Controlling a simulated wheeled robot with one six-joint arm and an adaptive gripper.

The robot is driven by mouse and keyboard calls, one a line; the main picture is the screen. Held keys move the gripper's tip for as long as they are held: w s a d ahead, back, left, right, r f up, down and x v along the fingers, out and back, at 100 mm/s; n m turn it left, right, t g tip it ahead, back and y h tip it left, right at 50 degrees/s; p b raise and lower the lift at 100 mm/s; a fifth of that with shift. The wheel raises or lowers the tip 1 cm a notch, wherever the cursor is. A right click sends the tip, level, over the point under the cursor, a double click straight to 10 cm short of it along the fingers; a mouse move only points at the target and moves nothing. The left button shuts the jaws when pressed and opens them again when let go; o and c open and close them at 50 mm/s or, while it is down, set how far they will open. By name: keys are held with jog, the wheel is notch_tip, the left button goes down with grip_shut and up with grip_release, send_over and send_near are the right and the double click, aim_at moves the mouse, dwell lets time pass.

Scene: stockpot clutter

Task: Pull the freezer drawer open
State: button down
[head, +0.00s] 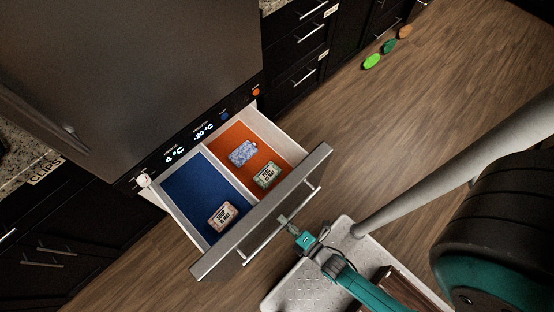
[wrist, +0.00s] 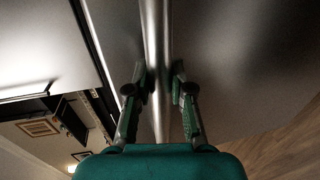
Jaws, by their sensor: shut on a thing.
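The freezer drawer (head: 262,219) stands pulled out from the fridge (head: 130,70) in the head view, its inside showing. It has a blue compartment (head: 190,190) at left and an orange compartment (head: 228,138) at right. A pale packet lies in the blue side; two packets lie in the orange side. My gripper (head: 287,223) is at the bar handle (head: 262,241) on the drawer front. In the wrist view my gripper (wrist: 160,90) has one finger on each side of the handle (wrist: 154,50) and is shut on it.
A pale textured platform (head: 300,287) lies in front of the drawer. Dark cabinets (head: 305,70) flank the fridge. Green and orange oval objects (head: 372,62) lie on the wooden floor at upper right. Floor to the right of the drawer is clear.

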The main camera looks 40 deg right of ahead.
jog(key=shift+s, duration=0.5)
jog(key=c, duration=1)
grip_release()
jog(key=s, duration=0.4)
jog(key=s+r, duration=0.1)
jog(key=s, duration=0.2)
jog(key=s+r, duration=0.1)
jog(key=s, duration=0.3)
jog(key=shift+s+r, duration=0.15)
jog(key=shift+s, duration=0.2)
